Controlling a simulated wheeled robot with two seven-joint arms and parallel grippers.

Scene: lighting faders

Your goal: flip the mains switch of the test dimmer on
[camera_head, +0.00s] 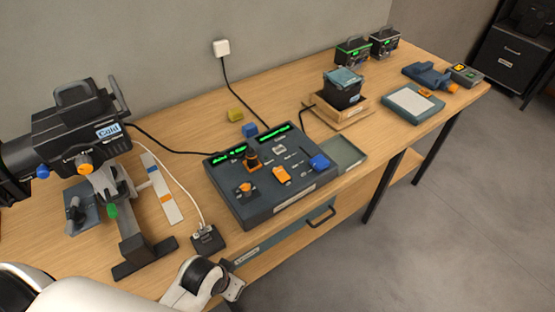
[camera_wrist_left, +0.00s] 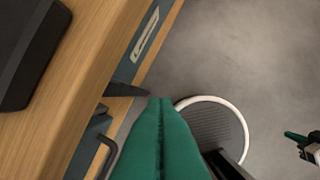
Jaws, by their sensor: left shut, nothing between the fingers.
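A dark console (camera_head: 270,199) with two green displays, orange and blue controls and a black-and-orange knob sits mid-table. I take it to be the test dimmer, but its labels are too small to read. I cannot tell which control is the mains switch or how it is set. My left gripper (camera_wrist_left: 161,103) shows green fingers pressed together and empty, beyond the table's front edge by the drawer handle. In the head view only my white arm shows at the bottom; its fingers are not seen. A green fingertip (camera_wrist_left: 296,137), probably of my right gripper, shows at the wrist view's right edge.
A stage lamp (camera_head: 85,130) on a stand is at left. A small black box (camera_head: 207,240) with a white cable sits near the front edge, left of the console. A drawer handle (camera_head: 321,216) sticks out below. A wooden tray (camera_head: 340,116) stands behind right.

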